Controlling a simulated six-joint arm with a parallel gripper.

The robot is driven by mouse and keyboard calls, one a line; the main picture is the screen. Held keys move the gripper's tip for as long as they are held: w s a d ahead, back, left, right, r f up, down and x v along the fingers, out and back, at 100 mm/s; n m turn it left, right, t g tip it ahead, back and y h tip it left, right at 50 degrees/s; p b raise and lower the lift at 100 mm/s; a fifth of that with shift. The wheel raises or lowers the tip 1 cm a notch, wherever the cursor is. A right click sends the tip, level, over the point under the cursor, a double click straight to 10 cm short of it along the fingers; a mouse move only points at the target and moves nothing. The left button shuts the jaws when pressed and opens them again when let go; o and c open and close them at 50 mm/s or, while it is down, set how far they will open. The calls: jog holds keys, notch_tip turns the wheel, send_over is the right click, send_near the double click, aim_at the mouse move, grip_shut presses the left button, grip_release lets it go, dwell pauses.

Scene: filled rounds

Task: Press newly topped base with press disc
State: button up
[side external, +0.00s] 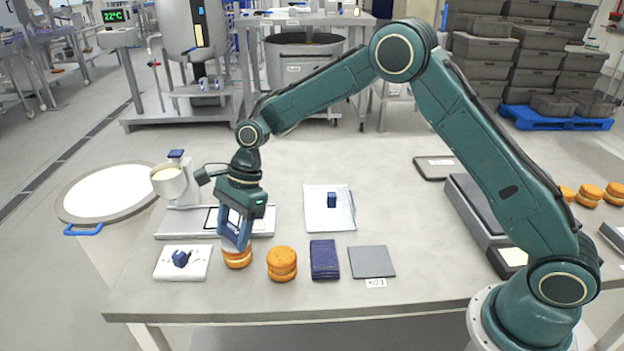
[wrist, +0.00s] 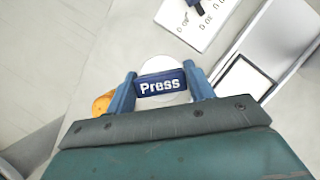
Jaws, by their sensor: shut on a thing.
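My gripper (side external: 236,240) points down and is shut on the blue handle of the press disc. In the wrist view the handle, marked "Press" (wrist: 160,86), sits between both fingers of my gripper (wrist: 161,92), with the pale disc (wrist: 176,72) showing around it. A filled round (side external: 238,260) is directly under my gripper in the side view; its top is hidden by the fingers and disc. I cannot tell whether the disc touches it. A second filled round (side external: 282,264) stands just to the right. An orange round (wrist: 103,103) shows at the left in the wrist view.
A white board with a blue-handled tool (side external: 181,260) lies to the left. A dark blue cloth (side external: 324,259) and a grey plate (side external: 372,262) lie to the right. A cup-shaped dispenser (side external: 170,181) stands back left. Table between is clear.

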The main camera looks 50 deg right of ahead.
jog(key=shift+s, duration=0.1)
jog(key=shift+r, duration=3)
